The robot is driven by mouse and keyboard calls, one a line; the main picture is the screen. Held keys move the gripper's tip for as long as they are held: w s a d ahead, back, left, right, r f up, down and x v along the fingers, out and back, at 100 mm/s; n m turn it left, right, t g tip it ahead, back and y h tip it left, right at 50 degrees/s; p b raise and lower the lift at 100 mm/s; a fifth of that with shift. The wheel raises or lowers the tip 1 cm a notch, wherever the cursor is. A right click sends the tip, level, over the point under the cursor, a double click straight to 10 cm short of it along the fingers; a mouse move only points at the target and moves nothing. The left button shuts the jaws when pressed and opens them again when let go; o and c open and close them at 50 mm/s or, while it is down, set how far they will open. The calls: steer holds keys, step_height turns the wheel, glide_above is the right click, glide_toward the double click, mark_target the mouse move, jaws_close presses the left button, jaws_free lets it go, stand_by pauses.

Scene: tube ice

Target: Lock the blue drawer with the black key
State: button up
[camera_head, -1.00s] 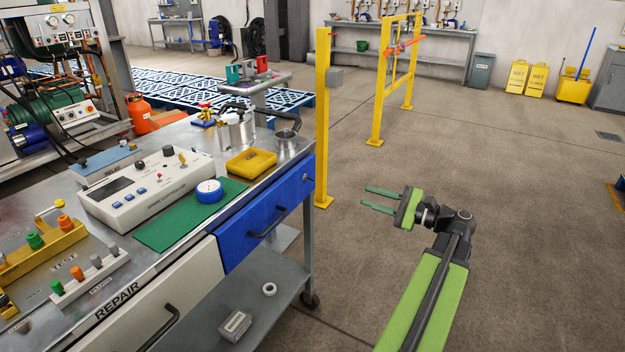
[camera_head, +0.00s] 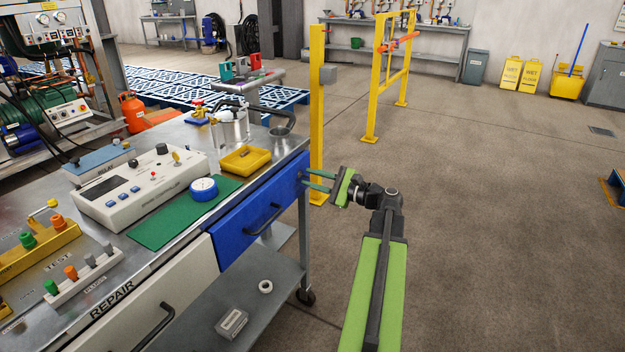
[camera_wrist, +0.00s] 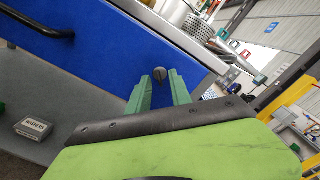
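The blue drawer (camera_head: 240,226) is in the front of the steel workbench and looks shut, with a black bar handle (camera_head: 264,220). In the wrist view the blue front (camera_wrist: 110,60) fills the upper left.
A white drawer (camera_head: 150,300) is left of the blue one. The lower shelf (camera_head: 250,285) holds a small grey box (camera_head: 231,322) and a white ring (camera_head: 265,287). A yellow tray (camera_head: 245,160) is on the bench top. A yellow post (camera_head: 317,110) stands behind my gripper. Floor to the right is free.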

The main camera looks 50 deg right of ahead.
jaws_close()
stand_by(1.4)
steer(key=shift+a, duration=0.15)
